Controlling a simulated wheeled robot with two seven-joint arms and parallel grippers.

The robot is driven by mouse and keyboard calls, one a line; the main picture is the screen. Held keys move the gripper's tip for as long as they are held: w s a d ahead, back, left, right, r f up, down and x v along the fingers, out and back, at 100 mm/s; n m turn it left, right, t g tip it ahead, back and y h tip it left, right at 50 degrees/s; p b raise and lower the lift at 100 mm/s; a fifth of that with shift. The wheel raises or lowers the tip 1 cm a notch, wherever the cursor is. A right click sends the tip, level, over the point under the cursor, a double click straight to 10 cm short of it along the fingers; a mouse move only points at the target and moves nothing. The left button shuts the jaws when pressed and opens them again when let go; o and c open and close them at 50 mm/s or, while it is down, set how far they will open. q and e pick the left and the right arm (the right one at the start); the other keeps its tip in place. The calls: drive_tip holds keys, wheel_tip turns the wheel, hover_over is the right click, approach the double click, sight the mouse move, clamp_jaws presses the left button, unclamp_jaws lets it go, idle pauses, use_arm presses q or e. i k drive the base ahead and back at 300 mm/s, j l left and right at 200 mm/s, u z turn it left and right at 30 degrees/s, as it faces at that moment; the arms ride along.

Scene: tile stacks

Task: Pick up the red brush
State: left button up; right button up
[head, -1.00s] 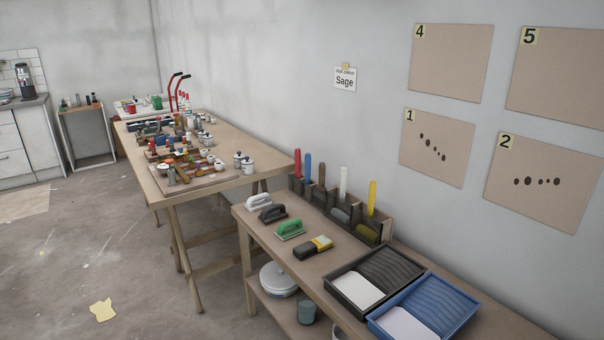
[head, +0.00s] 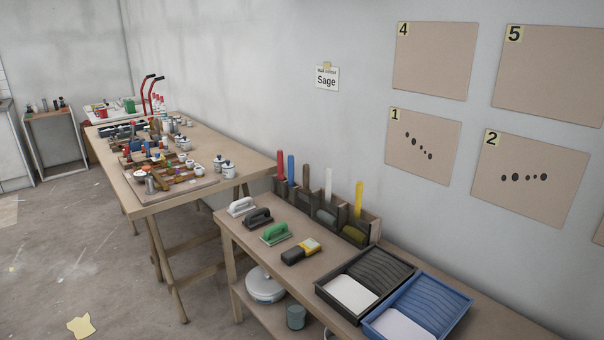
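A tool with a red upright handle (head: 281,165) stands at the left end of a wooden rack (head: 368,229) at the back of the near bench. Its lower part is hidden by the rack and I cannot see bristles. Handles in blue (head: 291,169), brown (head: 306,178), white (head: 328,185) and yellow (head: 359,198) stand to its right in the same rack. Neither of my grippers is in the head view.
A cluttered table (head: 144,204) stands behind. Floor at left is open.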

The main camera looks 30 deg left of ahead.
sight(281, 177)
drive_tip(key=j+z, duration=0.2)
drive_tip(key=j, duration=0.4)
drive_tip(key=k+j+z, duration=0.1)
drive_tip(key=j+z, duration=0.15)
drive_tip(key=j, duration=0.9)
drive_tip(key=k+j, duration=0.15)
drive_tip(key=j, duration=0.35)
drive_tip(key=j+z, duration=0.1)
drive_tip(key=j, duration=0.45)
drive_tip(key=k+j, duration=0.15)
drive_tip(key=j, duration=0.35)
drive_tip(key=k+j, duration=0.1)
drive_tip(key=j, duration=0.45)
drive_tip(key=k+j+z, duration=0.1)
drive_tip(key=j, duration=0.4)
drive_tip(key=k+j, duration=0.1)
drive_tip(key=j, duration=0.45)
